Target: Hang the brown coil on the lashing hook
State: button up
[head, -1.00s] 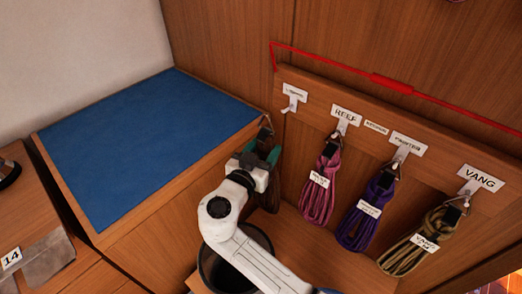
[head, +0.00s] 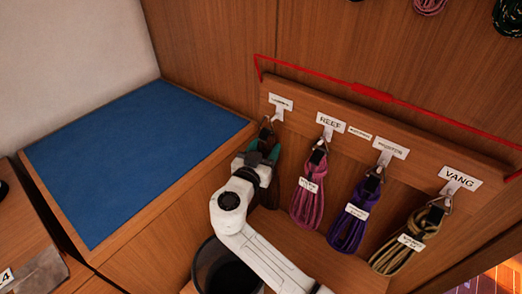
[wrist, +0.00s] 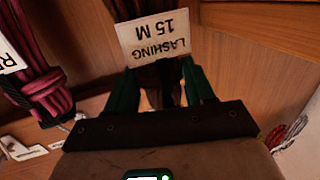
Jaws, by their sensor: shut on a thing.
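The lashing hook (head: 279,115) is the leftmost one on the wooden rack, under a small white label. My gripper (head: 264,149), with teal fingers, is just below and left of it. The fingers are shut on the brown coil (head: 271,191), which hangs mostly hidden behind my gripper. The coil's metal ring (head: 267,122) is close beside the hook; I cannot tell whether it is over it. In the wrist view the coil (wrist: 160,85) shows dark between the fingertips (wrist: 162,88), below its white "LASHING 15 M" tag (wrist: 157,38).
Pink (head: 308,190), purple (head: 353,215) and olive (head: 408,242) coils hang on the hooks to the right. A red line (head: 373,92) runs above the rack. A dark bin (head: 225,268) stands below my arm. The blue-topped bench (head: 130,150) at left is clear.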

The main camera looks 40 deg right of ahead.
jog(key=shift+w+d+r+p, duration=0.15)
jog(key=shift+d+p, duration=0.15)
jog(key=shift+d, duration=0.45)
jog(key=shift+d+f, duration=0.1)
jog(key=shift+f, duration=0.2)
jog(key=shift+w+d+f+b, duration=0.1)
jog(key=shift+d+f+b, duration=0.35)
jog(key=shift+b, duration=0.9)
jog(key=shift+d+b, duration=0.1)
jog(key=shift+b, duration=0.2)
jog(key=o, duration=1.5)
jog(key=shift+f, duration=0.1)
jog(key=b+v, duration=0.1)
jog(key=v, duration=0.9)
jog(key=shift+a, duration=0.35)
